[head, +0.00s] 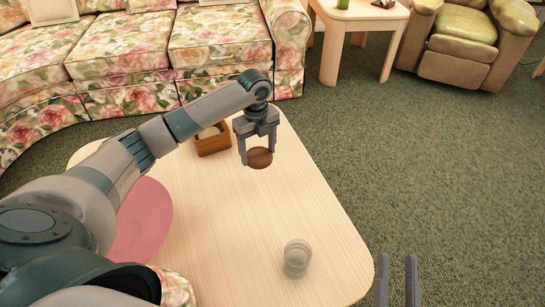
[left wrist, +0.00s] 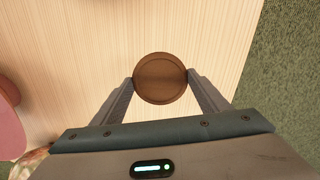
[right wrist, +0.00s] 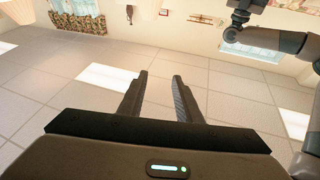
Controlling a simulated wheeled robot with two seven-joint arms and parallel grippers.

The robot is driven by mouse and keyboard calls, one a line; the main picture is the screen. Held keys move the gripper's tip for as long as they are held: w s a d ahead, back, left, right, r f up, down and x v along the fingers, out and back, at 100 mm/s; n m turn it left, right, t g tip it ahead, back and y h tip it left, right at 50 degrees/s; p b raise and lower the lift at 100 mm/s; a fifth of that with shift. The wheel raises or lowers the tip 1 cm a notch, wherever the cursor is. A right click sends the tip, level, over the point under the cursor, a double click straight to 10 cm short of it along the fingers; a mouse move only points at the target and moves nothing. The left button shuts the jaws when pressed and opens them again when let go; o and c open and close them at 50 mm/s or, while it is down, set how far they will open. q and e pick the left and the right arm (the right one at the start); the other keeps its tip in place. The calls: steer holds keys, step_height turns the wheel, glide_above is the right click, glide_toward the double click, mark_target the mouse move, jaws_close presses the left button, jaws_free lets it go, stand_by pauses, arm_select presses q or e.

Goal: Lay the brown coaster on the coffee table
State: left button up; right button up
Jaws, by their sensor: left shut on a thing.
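The round brown coaster (head: 259,158) is between the fingers of my left gripper (head: 257,157) in the head view. In the left wrist view the coaster (left wrist: 160,78) lies between the two fingertips, which touch its sides, so my left gripper (left wrist: 160,80) is shut on it. The coaster is over the far right part of the pale wooden coffee table (head: 215,225); I cannot tell whether it touches the top. My right gripper (head: 397,285) is off the table's right side, fingers apart and empty, as the right wrist view (right wrist: 158,85) also shows.
A wooden box (head: 212,143) stands just left of the coaster on the table. A clear glass (head: 297,257) stands near the front right. A pink round thing (head: 145,220) lies at the left, partly behind my arm. The table's middle is clear. A floral sofa (head: 215,45) stands behind.

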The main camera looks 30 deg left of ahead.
mark_target(266, 151)
arm_select(q)
steer(key=w+f, duration=0.1)
steer(key=w+d+f+b, duration=0.1)
steer(key=shift+w, duration=0.4)
steer(key=w+f, duration=0.1)
steer(key=w+d+f+b, duration=0.1)
steer(key=w, duration=0.1)
steer(key=shift+w+d, duration=0.1)
steer(key=shift+w+d+f, duration=0.1)
steer(key=shift+w, duration=0.2)
arm_select(e)
step_height(266, 151, up, 6)
steer(key=s+d+t+y, duration=0.1)
steer(key=d+t, duration=0.1)
steer(key=t, duration=0.2)
steer(key=shift+s, duration=0.3)
